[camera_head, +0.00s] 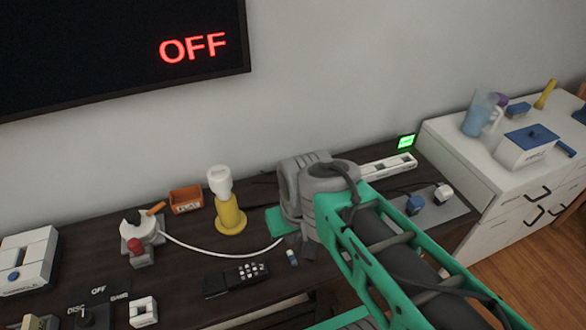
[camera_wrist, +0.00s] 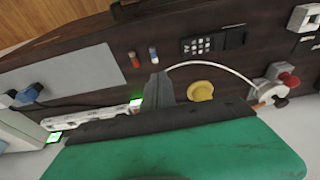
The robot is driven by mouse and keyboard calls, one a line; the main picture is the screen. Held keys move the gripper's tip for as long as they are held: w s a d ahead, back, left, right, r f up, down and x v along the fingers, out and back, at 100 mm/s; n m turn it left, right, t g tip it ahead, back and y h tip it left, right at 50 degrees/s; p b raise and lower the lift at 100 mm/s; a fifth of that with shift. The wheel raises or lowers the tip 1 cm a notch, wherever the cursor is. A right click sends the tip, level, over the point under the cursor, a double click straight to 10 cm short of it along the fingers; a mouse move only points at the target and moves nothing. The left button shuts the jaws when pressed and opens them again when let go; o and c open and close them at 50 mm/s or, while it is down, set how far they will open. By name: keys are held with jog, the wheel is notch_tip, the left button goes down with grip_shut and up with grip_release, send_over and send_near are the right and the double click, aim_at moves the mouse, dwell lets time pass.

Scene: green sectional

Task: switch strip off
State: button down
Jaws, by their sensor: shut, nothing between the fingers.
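The white power strip (camera_head: 388,166) lies along the back of the dark table, right of my arm, its left end hidden by my wrist. In the wrist view the strip (camera_wrist: 90,120) shows at the left, with a green-lit spot (camera_wrist: 136,103) at its near end, which looks like its switch. A small green-lit display (camera_head: 406,142) stands behind the strip, its text too small to read. My gripper (camera_wrist: 160,87) is shut and empty; its fingertips appear close beside the green-lit spot. I cannot tell whether they touch. In the head view my gripper (camera_head: 293,240) is partly hidden.
A yellow and white lamp-like object (camera_head: 229,205), an orange box (camera_head: 186,198) and a black remote (camera_head: 236,279) are left of my arm. A white cable (camera_head: 215,253) crosses the table. A grey plate (camera_head: 440,207) with plugs lies right. A wall screen (camera_head: 120,50) reads OFF.

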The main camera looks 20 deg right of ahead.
jog(key=w+d+r+b, duration=0.1)
jog(key=w+d, duration=0.5)
jog(key=w, duration=0.4)
jog(key=w+d+r+t+b, duration=0.1)
jog(key=w+d+b, duration=0.1)
jog(key=w+d, duration=0.4)
jog(key=w, duration=0.4)
jog(key=shift+w, duration=0.1)
jog(key=x, duration=1.4)
jog(key=shift+s+f, duration=0.15)
jog(key=shift+s, duration=0.2)
jog(key=shift+d, duration=0.15)
